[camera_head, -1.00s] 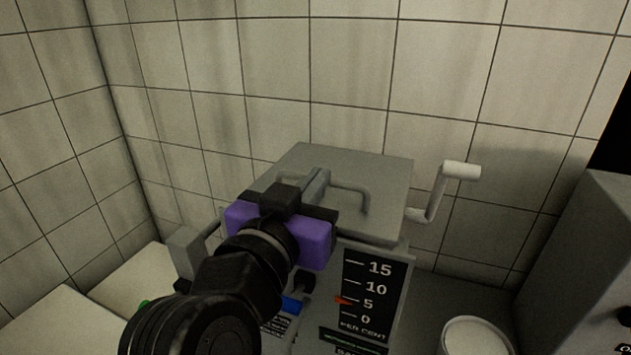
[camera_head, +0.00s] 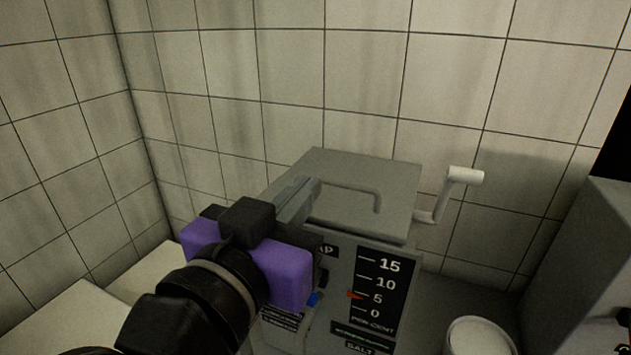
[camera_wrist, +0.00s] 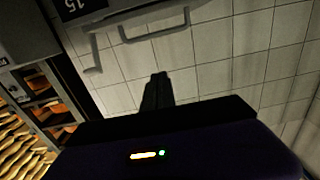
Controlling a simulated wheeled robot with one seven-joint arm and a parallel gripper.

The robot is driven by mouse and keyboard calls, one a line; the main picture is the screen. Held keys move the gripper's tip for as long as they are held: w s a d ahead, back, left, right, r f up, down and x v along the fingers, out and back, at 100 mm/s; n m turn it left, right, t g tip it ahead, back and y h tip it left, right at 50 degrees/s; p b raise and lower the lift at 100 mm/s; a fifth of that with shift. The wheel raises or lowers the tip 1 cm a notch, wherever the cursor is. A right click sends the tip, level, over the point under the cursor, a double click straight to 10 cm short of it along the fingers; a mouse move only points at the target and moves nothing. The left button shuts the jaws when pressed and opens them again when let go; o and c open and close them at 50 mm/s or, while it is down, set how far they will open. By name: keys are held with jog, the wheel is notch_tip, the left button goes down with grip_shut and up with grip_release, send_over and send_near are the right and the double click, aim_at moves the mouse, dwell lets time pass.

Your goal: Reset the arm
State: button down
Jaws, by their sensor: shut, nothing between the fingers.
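My gripper (camera_head: 308,186) is shut and empty, its grey fingers close together in front of the lid of a grey machine. In the wrist view its dark fingers (camera_wrist: 157,90) point at the tiled wall, with nothing between them. My purple wrist housing and black arm fill the lower left of the head view and hide part of the machine's left front.
The grey machine (camera_head: 400,215) has a lid handle (camera_head: 350,190), a side crank (camera_head: 455,190) and a per cent scale (camera_head: 378,290) with a red pointer near 5. A white round container (camera_head: 478,338) stands at right. Shelves with orange wheels (camera_wrist: 40,90) show in the wrist view.

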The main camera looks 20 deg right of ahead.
jog(key=shift+s+a+r, duration=0.1)
jog(key=shift+s+a, duration=0.15)
jog(key=shift+a, duration=0.05)
jog(key=w+a+r+n+t+y, duration=0.2)
jog(key=w+a+n+t+y, duration=0.3)
jog(key=a+n+t+y, duration=0.3)
jog(key=s+a+f+n+y, duration=0.1)
jog(key=s+f+n+y, duration=0.3)
jog(key=f, duration=0.3)
jog(key=s+a+f+n+y, duration=0.1)
jog(key=f+n+y, duration=0.3)
jog(key=f+y, duration=0.3)
jog(key=s+d+f+m+g+h, duration=0.2)
jog(key=s+d+f, duration=0.3)
jog(key=s, duration=0.4)
jog(key=s+d+f+m+g+h+p, duration=0.1)
jog(key=s+d+f+m+g+h, duration=0.1)
jog(key=s+d+f, duration=0.4)
jog(key=s+d+f+m+g+h+p, duration=0.1)
jog(key=s+d+f, duration=0.5)
jog(key=s, duration=0.8)
jog(key=shift+s+d+m+g+h, duration=0.25)
jog(key=shift+d+m+g+h, duration=0.15)
jog(key=shift+d+m+h, duration=0.4)
jog(key=shift+a+f, duration=0.1)
jog(key=shift+a, duration=0.1)
